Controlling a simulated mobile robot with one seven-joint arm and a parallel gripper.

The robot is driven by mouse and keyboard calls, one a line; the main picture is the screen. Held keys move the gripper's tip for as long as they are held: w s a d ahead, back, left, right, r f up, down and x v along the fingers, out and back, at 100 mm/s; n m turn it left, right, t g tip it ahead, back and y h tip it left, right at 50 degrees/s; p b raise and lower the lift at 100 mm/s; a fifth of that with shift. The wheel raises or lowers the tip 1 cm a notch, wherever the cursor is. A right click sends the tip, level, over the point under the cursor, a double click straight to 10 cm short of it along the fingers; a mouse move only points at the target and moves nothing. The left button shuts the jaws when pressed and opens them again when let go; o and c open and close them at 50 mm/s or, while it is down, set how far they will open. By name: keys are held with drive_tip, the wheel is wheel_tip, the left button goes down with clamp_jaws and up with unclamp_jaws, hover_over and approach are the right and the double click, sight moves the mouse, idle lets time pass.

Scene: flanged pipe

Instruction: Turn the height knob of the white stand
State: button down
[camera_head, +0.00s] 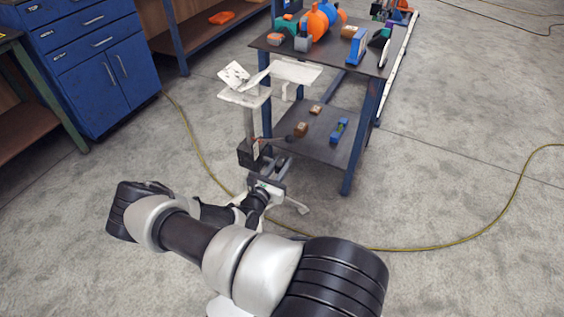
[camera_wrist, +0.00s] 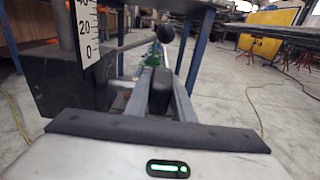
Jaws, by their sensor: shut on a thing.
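The white stand (camera_head: 245,97) has a flat angled top on a slim post. A dark box (camera_head: 247,154) sits low on its post. In the wrist view the dark box (camera_wrist: 60,85) fills the left side, beside a white scale strip (camera_wrist: 88,25) marked 0, 20 and 40. A rod with a black ball end (camera_wrist: 166,33) reaches across from the box. My gripper (camera_head: 272,172) is low at the stand's foot, right of the box. In the wrist view its grey fingers flank a dark rounded knob (camera_wrist: 153,88) and are shut on it. The fingertip contact is partly hidden.
A blue-legged table (camera_head: 330,55) stands behind the stand, with small boxes on its lower shelf (camera_head: 340,155). A blue cabinet (camera_head: 85,50) is at the left. A yellow cable (camera_head: 430,246) crosses the floor. Bare floor (camera_head: 470,190) lies to the right.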

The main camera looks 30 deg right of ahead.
drive_tip(key=shift+r+y+p, duration=0.3)
drive_tip(key=shift+r+p, duration=0.3)
drive_tip(key=shift+p, duration=0.25)
drive_tip(key=g+y+p, duration=0.1)
drive_tip(key=p, duration=0.2)
drive_tip(key=shift+d+f, duration=0.1)
drive_tip(key=shift+f, duration=0.05)
drive_tip(key=shift+f+y+p, duration=0.4)
drive_tip(key=shift+f+p, duration=0.05)
drive_tip(key=shift+p, duration=0.1)
drive_tip(key=c, duration=1.5)
unclamp_jaws()
